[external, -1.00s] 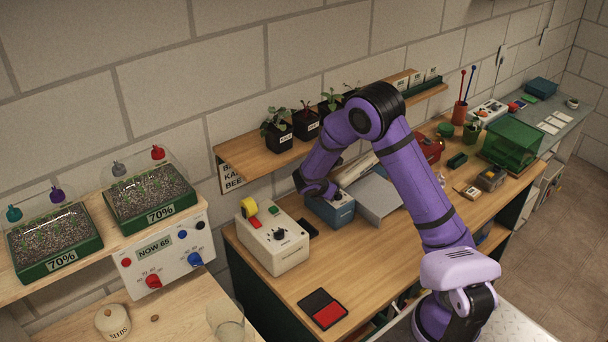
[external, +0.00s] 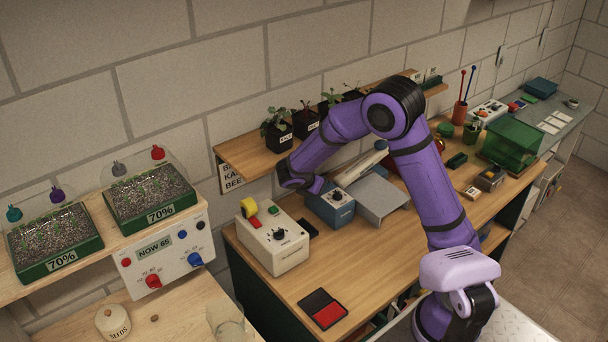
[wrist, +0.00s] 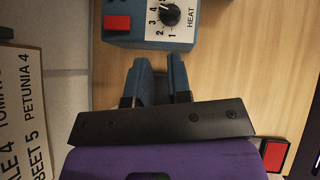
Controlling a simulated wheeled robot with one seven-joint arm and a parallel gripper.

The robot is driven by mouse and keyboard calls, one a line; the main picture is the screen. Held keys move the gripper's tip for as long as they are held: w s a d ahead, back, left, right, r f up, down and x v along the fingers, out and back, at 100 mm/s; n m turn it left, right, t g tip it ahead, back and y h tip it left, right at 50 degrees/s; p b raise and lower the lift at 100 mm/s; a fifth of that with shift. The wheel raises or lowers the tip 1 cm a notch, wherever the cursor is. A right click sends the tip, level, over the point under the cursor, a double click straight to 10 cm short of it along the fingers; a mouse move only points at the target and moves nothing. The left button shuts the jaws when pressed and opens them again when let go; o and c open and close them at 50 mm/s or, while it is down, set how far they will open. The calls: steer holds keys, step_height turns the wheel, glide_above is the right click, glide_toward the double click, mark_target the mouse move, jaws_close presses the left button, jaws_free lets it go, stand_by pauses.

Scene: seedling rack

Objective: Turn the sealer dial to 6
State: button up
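The sealer is a blue box (external: 328,207) on the wooden bench, with a white face and a black dial (external: 337,195). In the wrist view its dial (wrist: 170,14) is at the top, with the word HEAT beside it and the numbers 1 to 4 visible around it. The top of the scale is cut off, and I cannot tell which number the pointer is at. My gripper (wrist: 159,60) is open and empty, its two fingers apart, short of the box and not touching the dial. In the external view the fingers are mostly hidden by my wrist.
A cream box (external: 272,240) with a black knob stands left of the sealer, and a grey sloped plate (external: 380,198) at its right. A shelf (external: 250,165) with potted seedlings hangs behind my wrist. A red-and-black pad (external: 323,309) lies in front. A crop list sign (wrist: 20,100) is on the wall.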

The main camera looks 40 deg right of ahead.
steer(key=o, duration=0.3)
steer(key=shift+s+r+m, duration=0.2)
steer(key=shift+r+m, duration=0.1)
steer(key=o, duration=0.4)
steer(key=s+r+m, duration=0.1)
steer(key=r, duration=0.1)
steer(key=s+d+r+m+y, duration=0.1)
steer(key=s+r+m, duration=0.1)
steer(key=s+r+m+y, duration=0.1)
steer(key=s+r, duration=0.1)
steer(key=shift+s+d+r+g, duration=0.15)
steer(key=shift+d+r+g, duration=0.05)
steer(key=shift+g, duration=0.1)
steer(key=s+r+m+t+y, duration=0.15)
steer(key=s+r+m, duration=0.35)
steer(key=s, duration=0.5)
steer(key=s+r+m+t+y, duration=0.1)
steer(key=s+r+m+y, duration=0.25)
steer(key=s+m, duration=0.4)
steer(key=s+r+m+t+y, duration=0.1)
steer(key=s+r+m+y, duration=0.3)
steer(key=s, duration=0.7)
steer(key=n+g+y, duration=0.2)
steer(key=n+g, duration=0.1)
steer(key=n, duration=1.2)
glide_toward(337, 192)
steer(key=f, duration=0.1)
steer(key=shift+x, duration=3.95)
steer(key=shift+a, duration=0.1)
